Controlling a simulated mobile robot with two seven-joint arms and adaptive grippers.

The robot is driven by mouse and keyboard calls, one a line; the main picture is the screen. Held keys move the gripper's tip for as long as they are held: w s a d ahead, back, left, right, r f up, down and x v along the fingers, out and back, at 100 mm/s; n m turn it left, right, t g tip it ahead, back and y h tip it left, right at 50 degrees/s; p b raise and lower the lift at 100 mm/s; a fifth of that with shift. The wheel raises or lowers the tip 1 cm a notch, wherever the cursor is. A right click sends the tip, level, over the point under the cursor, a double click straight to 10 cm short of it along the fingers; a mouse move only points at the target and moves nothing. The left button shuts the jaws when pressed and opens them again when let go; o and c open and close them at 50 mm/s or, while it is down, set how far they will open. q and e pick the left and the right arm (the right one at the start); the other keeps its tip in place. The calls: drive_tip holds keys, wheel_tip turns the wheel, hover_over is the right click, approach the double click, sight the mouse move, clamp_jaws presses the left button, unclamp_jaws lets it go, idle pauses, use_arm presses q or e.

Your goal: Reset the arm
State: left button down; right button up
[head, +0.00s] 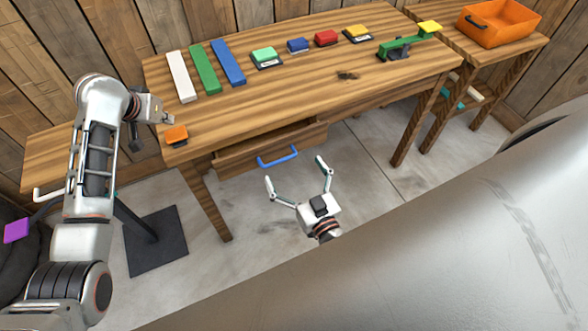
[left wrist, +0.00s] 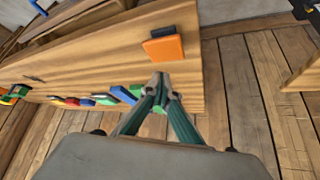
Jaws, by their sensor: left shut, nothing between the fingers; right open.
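My left arm (head: 97,160) comes in from the left and is bent, with its left gripper (head: 168,120) beside the left end of the wooden table, near an orange block. In the left wrist view the left gripper's fingers (left wrist: 160,84) are together, with nothing between them. My right gripper (head: 295,171) has its fingers spread wide and empty. It appears in front of the table, near the blue drawer handle (head: 277,157) in the picture. A large grey part of my own body hides the lower right of the head view.
The table (head: 290,100) holds an orange block (head: 176,135), white (head: 181,76), green (head: 205,70) and blue (head: 228,63) bars, several small coloured blocks and a green lever device (head: 400,47). An orange bin (head: 498,24) stands on the right-hand table. The table's front-middle top is mostly clear.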

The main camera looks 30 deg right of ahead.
use_arm(q)
drive_tip(key=shift+r, duration=0.7)
